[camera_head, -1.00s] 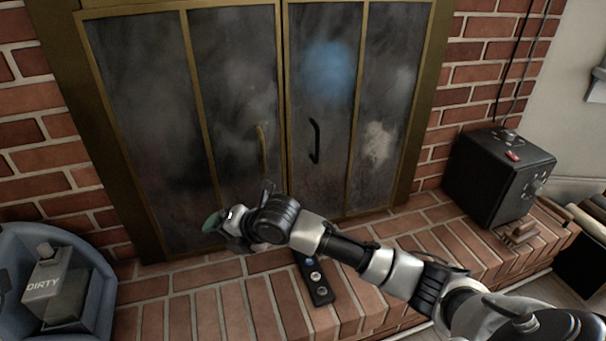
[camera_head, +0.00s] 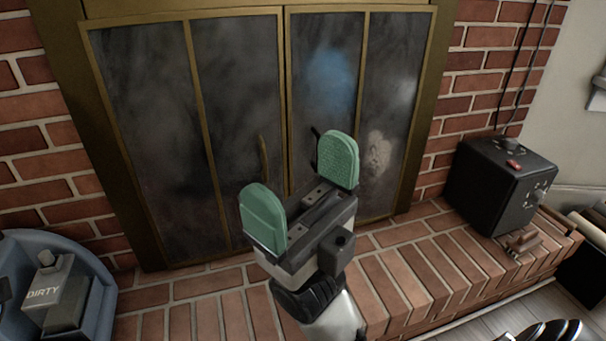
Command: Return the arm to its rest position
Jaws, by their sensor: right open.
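My right gripper (camera_head: 300,195) is in the middle of the head view, in front of the fireplace doors (camera_head: 235,115). Its two green finger pads stand wide apart, with nothing between them. My right arm comes up from the bottom and hides part of the brick hearth and the right door's handle. My left gripper is not in view.
The brick hearth (camera_head: 420,262) runs below the doors. A black box (camera_head: 500,183) with a red switch stands on its right. At lower left is a blue bin (camera_head: 102,300) with a grey container labelled DIRTY (camera_head: 62,290). Logs (camera_head: 590,222) lie at the right edge.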

